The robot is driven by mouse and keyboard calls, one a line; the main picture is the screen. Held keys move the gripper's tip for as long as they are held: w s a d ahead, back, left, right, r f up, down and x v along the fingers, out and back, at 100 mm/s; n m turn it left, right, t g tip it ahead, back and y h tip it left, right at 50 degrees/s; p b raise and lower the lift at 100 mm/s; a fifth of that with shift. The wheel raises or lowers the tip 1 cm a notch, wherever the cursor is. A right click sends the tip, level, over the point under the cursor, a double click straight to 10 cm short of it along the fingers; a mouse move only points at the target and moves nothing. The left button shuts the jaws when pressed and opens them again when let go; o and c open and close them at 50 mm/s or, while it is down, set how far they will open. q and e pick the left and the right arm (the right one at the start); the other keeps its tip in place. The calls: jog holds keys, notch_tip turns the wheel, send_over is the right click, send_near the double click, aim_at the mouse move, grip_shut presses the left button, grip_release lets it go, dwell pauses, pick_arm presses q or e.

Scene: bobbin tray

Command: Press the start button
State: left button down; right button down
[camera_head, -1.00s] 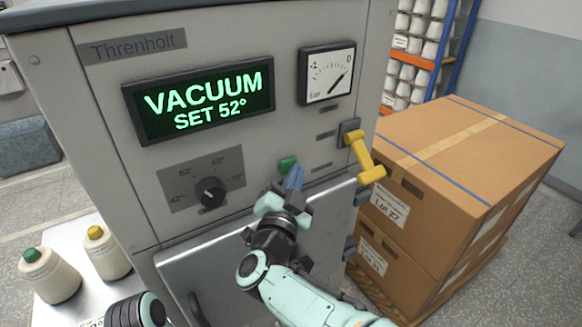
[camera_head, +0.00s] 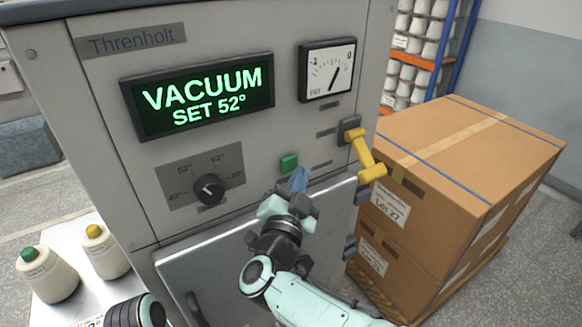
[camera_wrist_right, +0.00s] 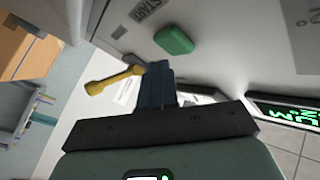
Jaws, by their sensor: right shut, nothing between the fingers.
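The green start button (camera_head: 289,162) sits on the grey machine front, below the gauge and right of the dial. In the right wrist view the button (camera_wrist_right: 174,40) shows whole, beside lettering, with nothing covering it. My right gripper (camera_head: 299,177) is shut and empty, its blue fingers just below and right of the button and apart from it in the picture. In the right wrist view the shut fingers (camera_wrist_right: 157,84) point toward the panel near the button. A dark part of my left arm shows at the bottom left, but its gripper is out of view.
The display (camera_head: 200,95) reads VACUUM SET 52°. A gauge (camera_head: 327,71) and a yellow lever (camera_head: 364,156) are to the right of it. A dial (camera_head: 209,188) is left of the button. Cartons (camera_head: 455,170) stand at right; thread cones (camera_head: 48,275) stand at left.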

jog(key=shift+s+d+b, duration=0.45)
jog(key=shift+s+d, duration=0.3)
jog(key=shift+s, duration=0.25)
jog(key=shift+s+d+b, duration=0.45)
jog(key=shift+s+d, duration=0.25)
jog(key=shift+s, duration=0.3)
